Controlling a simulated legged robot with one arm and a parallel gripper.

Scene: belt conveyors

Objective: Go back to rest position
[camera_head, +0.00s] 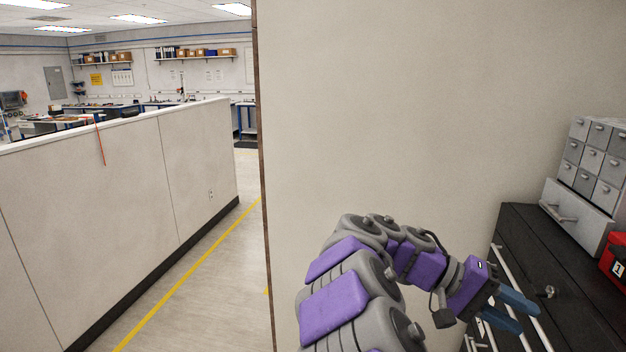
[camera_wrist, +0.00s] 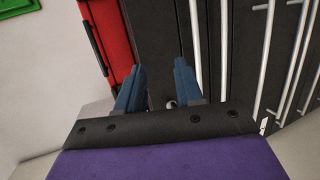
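My arm, purple and grey, is bent in the lower right of the head view. My gripper (camera_head: 517,310) points right, in front of the black drawer cabinet (camera_head: 535,240). In the wrist view my gripper (camera_wrist: 160,85) shows two blue fingers with a clear gap between them. It is open and nothing is held. A small round silver knob or ball (camera_wrist: 171,104) shows beyond the gap; a round silver piece on the cabinet also shows in the head view (camera_head: 546,292).
The cabinet has long light handles. A grey small-drawer unit (camera_head: 592,160) and a red box (camera_head: 614,262) stand on it. A beige wall (camera_head: 400,110) fills the middle. A low partition (camera_head: 120,200) stands left, with open floor (camera_head: 205,275) and a yellow line between.

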